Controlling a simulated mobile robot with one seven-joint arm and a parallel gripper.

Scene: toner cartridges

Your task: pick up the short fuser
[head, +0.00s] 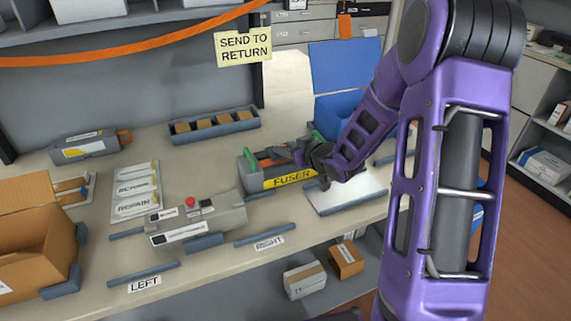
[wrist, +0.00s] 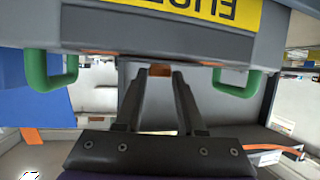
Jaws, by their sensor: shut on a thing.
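The fuser (head: 290,180) is a grey block with a yellow FUSER label and green end handles, right of centre over the worktable in the head view. It fills the top of the wrist view (wrist: 130,30), its label upside down and a green handle on each side. My gripper (wrist: 158,72) is shut on its middle, between the two handles. In the head view my gripper (head: 303,157) reaches it from the right and hides part of it. I cannot tell whether the fuser touches the table.
A white-topped pad (head: 347,195) lies right of the fuser, with a blue bin (head: 345,68) behind. A grey device with a red button (head: 205,222) stands front left. A divided tray (head: 215,128), a grey cartridge (head: 85,147) and an open cardboard box (head: 35,240) are further left.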

